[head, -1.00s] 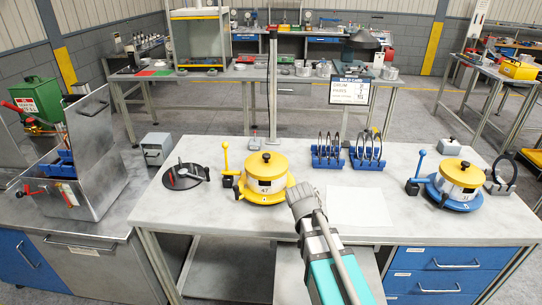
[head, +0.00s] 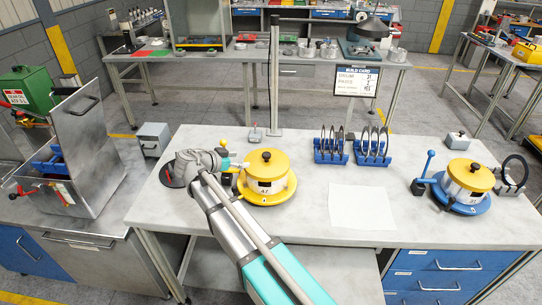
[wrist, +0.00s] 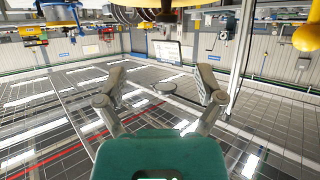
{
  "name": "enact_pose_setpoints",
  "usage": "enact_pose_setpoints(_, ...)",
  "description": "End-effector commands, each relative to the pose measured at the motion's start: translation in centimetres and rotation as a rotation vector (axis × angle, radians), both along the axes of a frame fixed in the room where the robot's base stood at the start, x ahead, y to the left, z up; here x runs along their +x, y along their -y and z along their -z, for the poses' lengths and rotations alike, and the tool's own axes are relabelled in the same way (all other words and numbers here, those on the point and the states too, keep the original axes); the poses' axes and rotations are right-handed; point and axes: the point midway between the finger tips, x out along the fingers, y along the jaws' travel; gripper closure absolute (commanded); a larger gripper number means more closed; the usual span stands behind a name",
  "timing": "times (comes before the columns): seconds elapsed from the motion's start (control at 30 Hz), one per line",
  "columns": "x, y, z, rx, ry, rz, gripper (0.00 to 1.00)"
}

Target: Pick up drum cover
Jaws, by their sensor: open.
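The yellow drum cover (head: 268,160), with a black knob, sits on the white drum (head: 265,185) in its yellow base, at the middle left of the bench. A second drum with a yellow cover (head: 471,175) stands in a blue base on the right. My gripper (head: 232,166) is just left of the first drum, and my wrist mostly hides it. In the wrist view my gripper (wrist: 162,85) is open, with nothing between its fingers. That view looks upside down; a yellow cover (wrist: 135,12) with a black knob shows at its top edge, beyond the fingers.
A dark round disc (head: 165,177) lies left of my wrist, partly hidden. Blue racks (head: 330,156) holding dark rings stand behind, right of the drum. A pale sheet (head: 362,207) lies on clear bench. A post (head: 274,75) and a build card (head: 358,82) rise behind.

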Motion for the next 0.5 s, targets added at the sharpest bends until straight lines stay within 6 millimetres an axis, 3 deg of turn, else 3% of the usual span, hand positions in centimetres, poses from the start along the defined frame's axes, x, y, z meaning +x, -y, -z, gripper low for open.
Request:
enact_pose_setpoints(0.1,0.12,-0.61,-0.44,0.002,0.028,0.001,0.13)
enact_pose_setpoints(0.5,0.66,0.39,-0.33,0.002,0.03,0.016,0.13)
